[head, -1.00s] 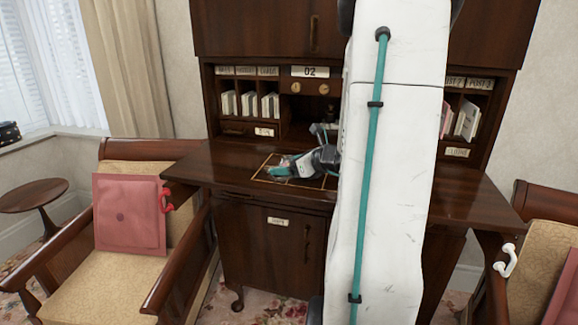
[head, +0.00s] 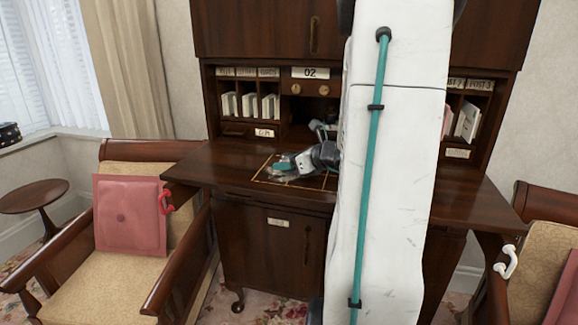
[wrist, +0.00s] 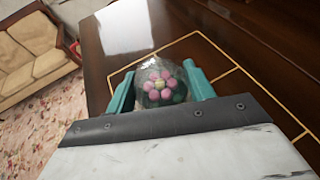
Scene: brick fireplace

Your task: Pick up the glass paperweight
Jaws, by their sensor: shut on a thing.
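The glass paperweight (wrist: 160,80) is a clear dome with a pink flower and green leaves inside. In the wrist view it sits between the two teal fingers of my gripper (wrist: 161,88), which are shut on it from both sides. In the head view my gripper (head: 284,168) is over the desk top, at the gold-lined squares. The paperweight is small and hard to make out there. I cannot tell whether it touches the desk or hangs just above it.
The dark wooden desk (head: 225,165) has pigeonholes with cards and envelopes behind my gripper. Armchairs stand at the left (head: 75,255) and right (head: 545,240). A pink cushion (head: 128,215) rests on the left chair. The desk top left of my gripper is clear.

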